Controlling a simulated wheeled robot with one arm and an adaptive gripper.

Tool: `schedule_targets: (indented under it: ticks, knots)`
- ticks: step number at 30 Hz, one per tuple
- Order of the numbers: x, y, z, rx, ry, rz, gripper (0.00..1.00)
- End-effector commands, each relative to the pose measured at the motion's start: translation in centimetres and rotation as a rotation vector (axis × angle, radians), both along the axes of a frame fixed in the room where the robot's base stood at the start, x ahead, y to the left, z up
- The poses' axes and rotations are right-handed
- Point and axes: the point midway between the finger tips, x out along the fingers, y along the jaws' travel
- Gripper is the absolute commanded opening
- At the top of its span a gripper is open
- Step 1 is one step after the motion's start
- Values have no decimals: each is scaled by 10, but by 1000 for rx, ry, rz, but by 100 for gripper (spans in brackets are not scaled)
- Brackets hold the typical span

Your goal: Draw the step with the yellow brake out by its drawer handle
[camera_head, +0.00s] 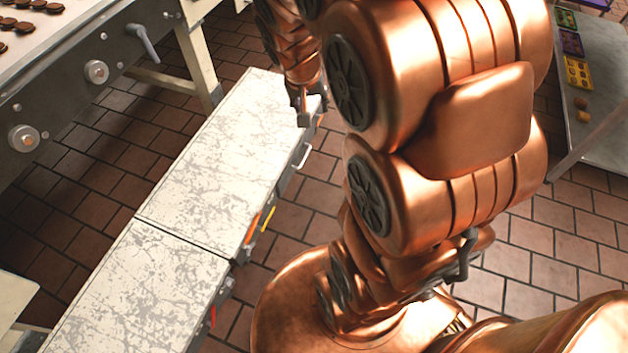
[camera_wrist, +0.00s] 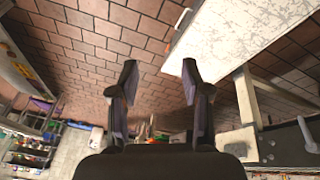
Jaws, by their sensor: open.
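The step with the yellow brake is a long, low unit with a worn white top (camera_head: 235,140). The yellow brake (camera_head: 268,219) is a thin lever on its right side, near its near end, beside an orange one (camera_head: 252,228). A pale drawer handle (camera_head: 303,155) sticks out of the same side farther along. My gripper (camera_head: 304,118) is by the far part of this step's right edge, apart from the handle and partly hidden by my arm. In the wrist view my gripper (camera_wrist: 160,82) is open and empty; the handle (camera_wrist: 182,18) shows ahead of the fingers, beside the white top (camera_wrist: 245,35).
A second white-topped step (camera_head: 140,290) with a red brake (camera_head: 213,317) adjoins the near end. A conveyor table with dark biscuits (camera_head: 28,27) stands at the upper left. A grey table (camera_head: 605,90) stands at the right. Brick-tiled floor (camera_head: 315,195) right of the step is clear.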

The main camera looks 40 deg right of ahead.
Motion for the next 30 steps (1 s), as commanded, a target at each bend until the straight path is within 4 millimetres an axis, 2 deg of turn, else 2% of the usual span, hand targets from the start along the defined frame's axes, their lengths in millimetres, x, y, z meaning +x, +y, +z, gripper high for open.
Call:
schedule_targets:
  ticks: [1,9,15,20,24,30]
  knots:
    - [14,-15,-25,-9,-26,-35,48]
    - [87,-86,-100,-31,-221,-186,48]
    - [130,-129,-166,2,-354,-273,48]
    - [161,-158,-221,61,-466,-334,48]
    - [180,-178,-274,139,-549,-387,48]
    - [201,-196,-352,287,-661,-457,48]
